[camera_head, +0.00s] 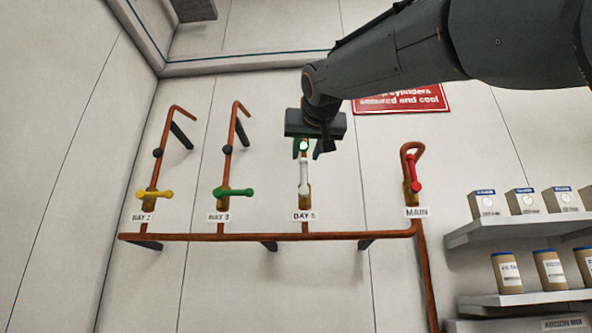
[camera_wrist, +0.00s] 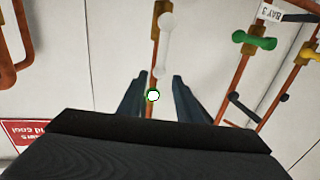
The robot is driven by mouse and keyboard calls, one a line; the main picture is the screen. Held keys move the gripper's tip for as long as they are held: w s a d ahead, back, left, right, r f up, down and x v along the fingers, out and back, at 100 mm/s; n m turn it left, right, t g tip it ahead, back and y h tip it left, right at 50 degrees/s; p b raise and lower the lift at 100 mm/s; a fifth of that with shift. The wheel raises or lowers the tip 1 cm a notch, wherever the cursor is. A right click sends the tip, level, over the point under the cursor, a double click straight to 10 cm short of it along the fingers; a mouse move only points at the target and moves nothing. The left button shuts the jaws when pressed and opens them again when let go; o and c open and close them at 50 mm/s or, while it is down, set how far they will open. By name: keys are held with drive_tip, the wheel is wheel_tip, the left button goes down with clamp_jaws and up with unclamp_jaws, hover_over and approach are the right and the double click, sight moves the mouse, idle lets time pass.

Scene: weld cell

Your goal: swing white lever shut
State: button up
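The white lever (camera_head: 303,173) is on the BAY 5 pipe in the head view, standing in line with its upright copper pipe above a brass valve body (camera_head: 305,198). In the wrist view the white lever (camera_wrist: 166,45) runs from the brass body down towards my fingers. My gripper (camera_head: 312,150) is at the upper end of this lever; in the wrist view my gripper (camera_wrist: 162,90) has its two fingers apart, one on each side of the pipe. Nothing shows clamped between them. A small white round spot with a green rim lies between the fingers. Contact with the lever cannot be told.
The yellow lever (camera_head: 154,194) and green lever (camera_head: 233,192) lie crosswise on pipes to the left. The red lever (camera_head: 413,172) at MAIN stands upright on the right. A copper manifold (camera_head: 265,237) runs below. Shelves (camera_head: 510,230) with boxes and jars are at right.

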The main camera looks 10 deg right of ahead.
sight(304, 161)
drive_tip(key=shift+w+d+f+p, duration=0.1)
drive_tip(key=shift+w+d+p, duration=0.15)
drive_tip(key=shift+w+p, duration=0.9)
drive_tip(key=shift+w+d+p, duration=0.2)
drive_tip(key=shift+w+p, duration=0.15)
drive_tip(key=shift+w, duration=1.6)
drive_tip(key=shift+c, duration=0.5)
clamp_jaws()
